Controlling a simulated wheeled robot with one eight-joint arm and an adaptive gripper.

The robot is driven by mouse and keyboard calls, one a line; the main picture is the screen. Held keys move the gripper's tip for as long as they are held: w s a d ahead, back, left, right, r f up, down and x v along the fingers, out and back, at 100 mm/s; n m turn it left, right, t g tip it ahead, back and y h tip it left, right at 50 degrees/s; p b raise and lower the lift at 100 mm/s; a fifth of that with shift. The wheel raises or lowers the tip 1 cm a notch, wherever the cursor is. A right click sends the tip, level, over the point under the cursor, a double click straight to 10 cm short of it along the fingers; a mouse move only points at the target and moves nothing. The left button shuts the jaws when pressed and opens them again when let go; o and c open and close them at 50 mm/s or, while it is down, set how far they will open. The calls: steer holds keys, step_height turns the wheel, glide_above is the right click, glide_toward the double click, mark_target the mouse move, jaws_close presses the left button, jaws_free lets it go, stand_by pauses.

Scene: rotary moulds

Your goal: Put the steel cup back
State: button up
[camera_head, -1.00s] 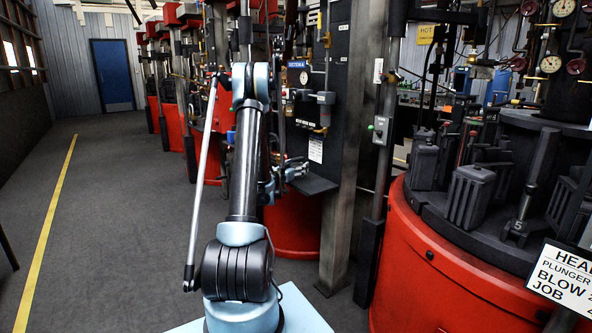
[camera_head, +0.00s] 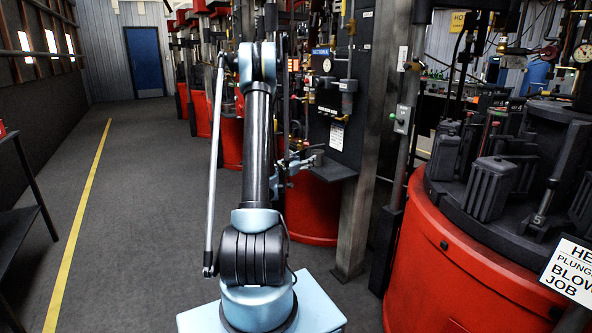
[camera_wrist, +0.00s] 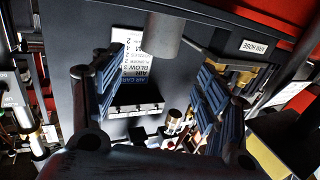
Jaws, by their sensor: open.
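A plain grey metal cylinder, seemingly the steel cup (camera_wrist: 163,36), shows at the top of the wrist view, with a thin rod beside it. It is against or near a dark grey panel or shelf; I cannot tell which surface it touches. My gripper (camera_wrist: 158,66) is open, its two blue ridged fingers spread to either side, with the cup just past the fingertips and nothing between the pads. In the head view my gripper (camera_head: 303,161) is beside the small dark shelf (camera_head: 333,172) of the control panel; the cup cannot be made out there.
Signs, one reading "AIR HOSE" (camera_wrist: 254,47), and fittings crowd the wrist view. In the head view a steel post (camera_head: 362,200) and a red mould machine (camera_head: 440,270) stand right. A dark table (camera_head: 22,235) is at the left edge. The floor left is open.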

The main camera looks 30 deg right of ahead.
steer(key=w+a+r+n+t+y, duration=0.3)
steer(key=a+r+t, duration=0.1)
steer(key=a+r, duration=0.35)
steer(key=w+a+r+n+t+y, duration=0.4)
steer(key=a+r+t, duration=0.15)
steer(key=a, duration=0.35)
steer(key=s+a+r+n+y, duration=0.2)
steer(key=a+n+y, duration=0.15)
steer(key=a, duration=0.55)
steer(key=s+a+r+n+y, duration=0.1)
steer(key=s+a+n+y, duration=0.1)
steer(key=a+y, duration=0.5)
steer(key=s+a+f+n+g+y, duration=0.1)
steer(key=s+a+f+g, duration=0.3)
steer(key=s+a, duration=0.4)
steer(key=s+a+f+n+g+y, duration=0.1)
steer(key=s+a+f+g, duration=0.3)
steer(key=s+a, duration=0.4)
steer(key=s+d+f+g+h, duration=0.1)
steer(key=s+f+g, duration=0.1)
steer(key=s, duration=0.6)
steer(key=s+d+f+m+g+h, duration=0.1)
steer(key=s+f, duration=0.3)
steer(key=s, duration=0.4)
steer(key=s+d+f+g+h, duration=0.1)
steer(key=s+f+g, duration=0.2)
steer(key=s, duration=0.6)
steer(key=shift+d+f+g, duration=0.2)
steer(key=shift+d+g, duration=0.15)
steer(key=shift+g, duration=0.1)
